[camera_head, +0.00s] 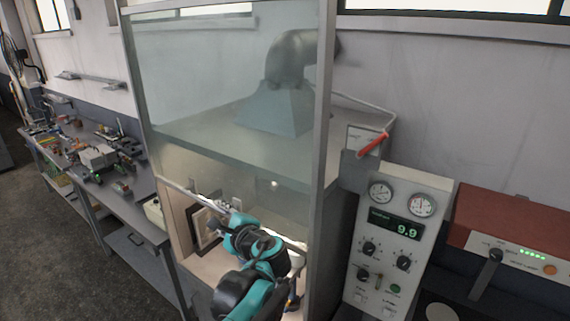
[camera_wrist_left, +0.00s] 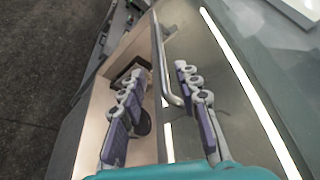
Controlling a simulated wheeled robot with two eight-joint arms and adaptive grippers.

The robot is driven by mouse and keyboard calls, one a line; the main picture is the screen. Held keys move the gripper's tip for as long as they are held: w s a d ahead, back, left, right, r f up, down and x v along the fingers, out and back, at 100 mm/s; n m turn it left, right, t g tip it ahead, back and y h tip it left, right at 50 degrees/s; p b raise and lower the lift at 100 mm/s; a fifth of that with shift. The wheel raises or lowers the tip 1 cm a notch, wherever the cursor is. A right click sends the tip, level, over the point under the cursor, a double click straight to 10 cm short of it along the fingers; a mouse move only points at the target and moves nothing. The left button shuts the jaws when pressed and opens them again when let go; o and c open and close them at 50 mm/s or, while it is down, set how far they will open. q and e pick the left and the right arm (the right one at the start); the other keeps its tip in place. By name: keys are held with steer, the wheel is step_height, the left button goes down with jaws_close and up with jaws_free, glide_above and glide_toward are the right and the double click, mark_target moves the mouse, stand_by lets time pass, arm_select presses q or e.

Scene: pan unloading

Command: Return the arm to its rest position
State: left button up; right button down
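My left arm, teal and black, reaches up from the bottom of the head view to the front of a glass-fronted hood. Its gripper (camera_head: 228,212) is by the long metal handle bar (camera_head: 178,187) at the lower edge of the hood's raised glass. In the left wrist view the two purple-padded fingers (camera_wrist_left: 162,112) are spread apart with nothing held. The bar (camera_wrist_left: 158,50) shows between and beyond them; I cannot tell how near it is. My right gripper is not in view.
The hood's lower opening shows a dark framed object (camera_head: 206,230). A control panel (camera_head: 393,245) with gauges stands to the right, beside a red-topped unit (camera_head: 515,225). A workbench (camera_head: 125,205) with tools runs along the left; open floor (camera_head: 60,255) lies before it.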

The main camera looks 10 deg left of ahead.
arm_select(q)
steer(key=s+d+f+n+g+h+b, duration=0.1)
steer(key=s+f+n+h+b, duration=0.1)
steer(key=s+f+b, duration=0.35)
steer(key=s+f+n+g+h+b, duration=0.1)
steer(key=s+f+n+b, duration=0.15)
steer(key=f, duration=0.65)
steer(key=s+d+f+n+g+h+b, duration=0.1)
steer(key=s+f+n+h+b, duration=0.2)
steer(key=f, duration=0.5)
steer(key=s+d+f+n+h+b, duration=0.2)
steer(key=s+d+f+b, duration=0.3)
steer(key=f, duration=0.3)
steer(key=s+d+f+n+h+b, duration=0.3)
steer(key=s+d+f+n+b, duration=0.2)
steer(key=f, duration=0.4)
steer(key=shift+h+b, duration=0.3)
steer(key=shift+b, duration=0.2)
steer(key=shift+d+f, duration=0.1)
